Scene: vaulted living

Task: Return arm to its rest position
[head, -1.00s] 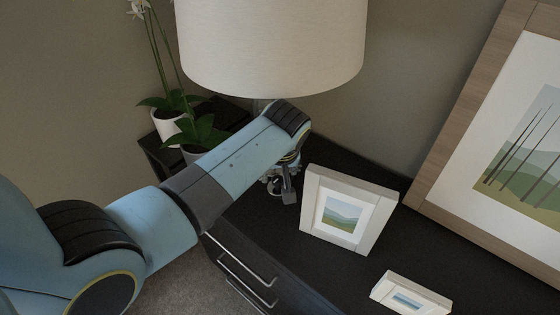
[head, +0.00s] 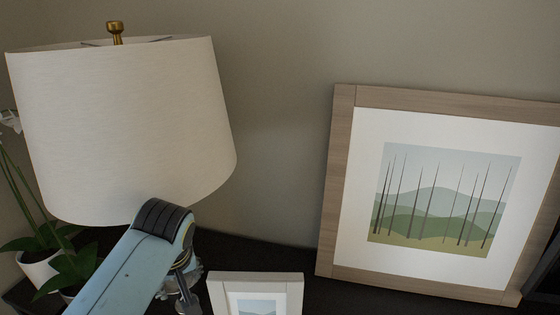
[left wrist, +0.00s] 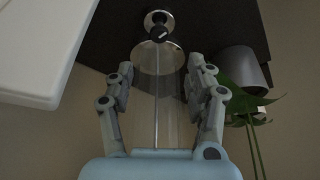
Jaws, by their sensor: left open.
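My left arm comes in from the bottom left of the head view, a blue link with a black ribbed joint. Its gripper (head: 187,296) hangs below that joint beside the lamp and is partly cut off by the bottom edge. In the left wrist view the gripper (left wrist: 160,78) is open, its two grey fingers well apart. Between them in the picture shows a clear, glass-like lamp body (left wrist: 155,60) with a thin rod. I cannot tell whether the fingers touch it. The large white lampshade (head: 120,130) is above and behind my arm. My right gripper is not in view.
A small white picture frame (head: 215,296) stands close to the right of the gripper. A large wood-framed picture (head: 340,190) leans on the wall. A potted plant (head: 38,270) is at the left. The dark cabinet top (head: 240,250) lies beneath.

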